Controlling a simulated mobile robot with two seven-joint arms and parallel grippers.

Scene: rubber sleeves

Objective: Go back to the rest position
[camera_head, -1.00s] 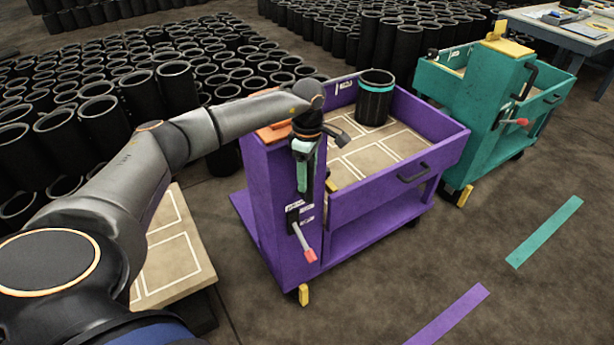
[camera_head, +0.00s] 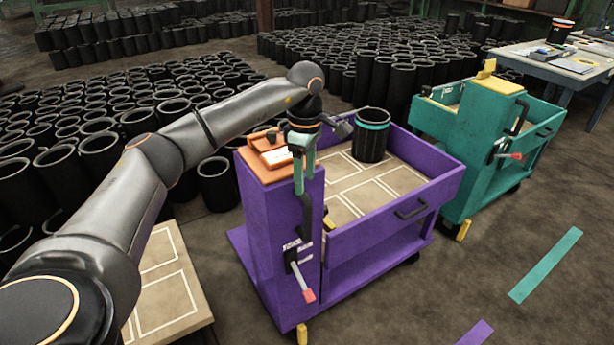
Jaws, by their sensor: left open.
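My left arm reaches in from the left. My left gripper (camera_head: 304,180), with greenish fingers, points down at the front face of the purple cart's (camera_head: 365,250) tall post. It is open, close to the black handle (camera_head: 306,212) on that post; whether they touch I cannot tell. A black rubber sleeve with a teal band (camera_head: 371,138) stands upright in the far part of the purple cart's tray, apart from the gripper. My right gripper is not in view.
A teal cart (camera_head: 478,150) stands to the right, with a table (camera_head: 570,68) behind it. Many black sleeves (camera_head: 225,95) stand on the floor behind. A pallet with white outlines (camera_head: 165,285) lies left of the purple cart. The floor at right front is clear, with a teal strip (camera_head: 546,265).

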